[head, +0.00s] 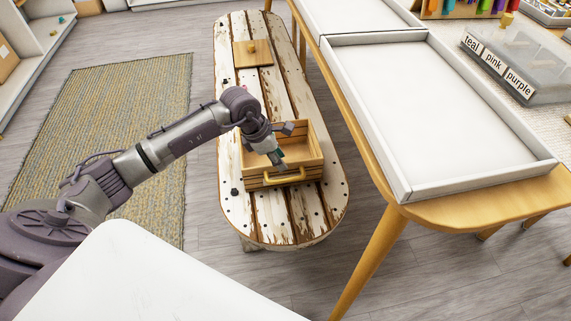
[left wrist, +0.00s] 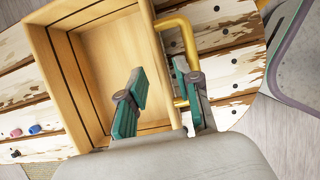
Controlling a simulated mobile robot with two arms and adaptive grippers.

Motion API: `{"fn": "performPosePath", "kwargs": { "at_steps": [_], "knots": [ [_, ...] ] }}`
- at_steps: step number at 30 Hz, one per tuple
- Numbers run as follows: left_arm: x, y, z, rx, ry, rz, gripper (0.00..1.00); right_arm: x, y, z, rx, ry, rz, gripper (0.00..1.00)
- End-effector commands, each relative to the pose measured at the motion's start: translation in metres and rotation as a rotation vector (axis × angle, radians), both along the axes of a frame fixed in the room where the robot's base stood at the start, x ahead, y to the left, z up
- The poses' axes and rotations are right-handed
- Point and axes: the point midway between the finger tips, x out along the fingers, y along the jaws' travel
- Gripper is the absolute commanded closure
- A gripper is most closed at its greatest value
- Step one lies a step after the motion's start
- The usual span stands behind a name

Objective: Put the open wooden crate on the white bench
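The open wooden crate (head: 309,170) stands upright on the white bench (head: 236,213), a long slatted bench with peeling white paint. The crate has a yellow handle (head: 284,178) on its near wall. My left gripper (head: 278,160) is at this near wall. In the left wrist view, its green-padded fingers (left wrist: 160,97) lie on either side of the wall, one inside the crate (left wrist: 108,45) and one outside by the handle (left wrist: 178,32). A gap shows between the inner finger and the wall, so the gripper looks open. My right gripper is out of view.
A square wooden lid with a knob (head: 253,53) lies at the bench's far end. Small pink and blue pieces (left wrist: 35,129) lie on the bench beside the crate. A wooden table (head: 480,207) with white trays (head: 430,105) stands close on the right. Floor and a rug (head: 115,130) are left.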

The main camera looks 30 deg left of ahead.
Motion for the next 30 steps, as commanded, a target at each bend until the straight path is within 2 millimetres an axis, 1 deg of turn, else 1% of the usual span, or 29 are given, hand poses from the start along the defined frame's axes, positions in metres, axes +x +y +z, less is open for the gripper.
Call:
{"fn": "performPosePath", "kwargs": {
  "at_steps": [1,3,6,9,14,30],
  "knots": [
    [-0.003,0.004,0.013,0.003,-0.002,0.000,0.67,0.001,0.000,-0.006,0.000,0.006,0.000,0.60],
    [-0.006,0.008,0.025,0.003,-0.002,0.000,0.67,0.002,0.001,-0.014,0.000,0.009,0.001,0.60],
    [-0.009,0.012,0.039,0.001,-0.003,0.000,0.67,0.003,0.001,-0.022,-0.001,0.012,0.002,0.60],
    [-0.012,0.015,0.048,0.000,-0.001,0.001,0.67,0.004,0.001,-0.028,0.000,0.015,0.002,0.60],
    [-0.014,0.016,0.052,0.000,0.000,0.001,0.67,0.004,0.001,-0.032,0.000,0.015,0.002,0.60],
    [-0.014,0.016,0.052,0.000,0.000,0.001,0.67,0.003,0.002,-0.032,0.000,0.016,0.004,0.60]
  ]
}}
